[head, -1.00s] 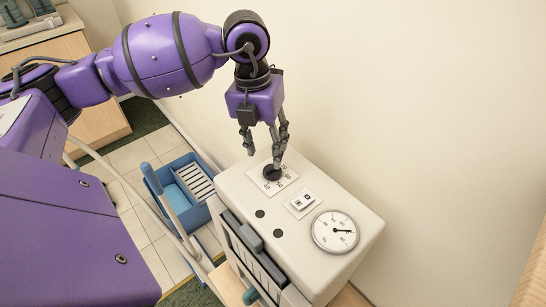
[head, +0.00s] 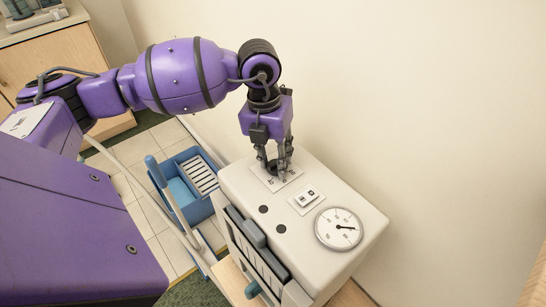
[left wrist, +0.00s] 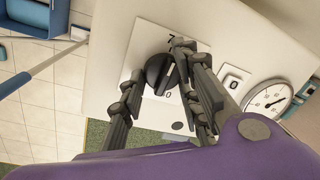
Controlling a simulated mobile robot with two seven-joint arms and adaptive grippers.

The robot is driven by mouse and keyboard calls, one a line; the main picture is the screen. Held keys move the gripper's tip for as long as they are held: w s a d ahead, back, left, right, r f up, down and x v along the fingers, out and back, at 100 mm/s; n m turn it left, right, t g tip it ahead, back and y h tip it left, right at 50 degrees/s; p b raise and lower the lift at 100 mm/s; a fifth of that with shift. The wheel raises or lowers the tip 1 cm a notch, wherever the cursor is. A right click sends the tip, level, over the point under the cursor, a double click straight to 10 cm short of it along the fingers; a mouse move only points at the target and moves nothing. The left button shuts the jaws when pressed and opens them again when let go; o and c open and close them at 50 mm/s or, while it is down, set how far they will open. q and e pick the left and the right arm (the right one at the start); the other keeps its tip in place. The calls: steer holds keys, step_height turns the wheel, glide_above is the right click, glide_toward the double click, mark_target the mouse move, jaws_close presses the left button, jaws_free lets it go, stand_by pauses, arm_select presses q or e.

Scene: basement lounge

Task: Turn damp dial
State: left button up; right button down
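The damp dial (left wrist: 157,71) is a black round knob with a raised grip bar. It sits on a white plate with printed numbers, at the far left corner of a cream machine's top (head: 338,188). My left gripper (head: 275,168) points down at the dial, its fingers drawn in close on both sides of the knob. In the left wrist view the fingers (left wrist: 157,62) flank the knob with little or no gap. In the head view they partly hide it. My right gripper is not in view.
A small switch plate (head: 306,199), two black round spots and a white gauge (head: 338,228) are also on the machine's top. A blue caddy (head: 187,180) stands on the left by a pale rail. A plain wall is behind.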

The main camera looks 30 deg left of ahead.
arm_select(q)
steer(key=shift+a, duration=0.3)
steer(key=m+b, duration=0.1)
steer(key=m, duration=0.1)
steer(key=shift+w+f+m, duration=0.1)
steer(key=shift+w+m, duration=0.05)
steer(key=shift+m, duration=0.25)
steer(key=m+b, duration=0.1)
steer(key=m, duration=0.2)
steer(key=shift+w+g, duration=0.15)
steer(key=shift+g, duration=0.15)
steer(key=shift+w+m+b, duration=0.1)
steer(key=shift+m+b, duration=0.6)
steer(key=shift+m, duration=0.9)
steer(key=shift+w+r+m, duration=0.1)
steer(key=shift+r+m, duration=0.15)
steer(key=shift+m, duration=0.15)
steer(key=o, duration=1)
steer(key=shift+f, duration=0.1)
steer(key=shift+d, duration=0.15)
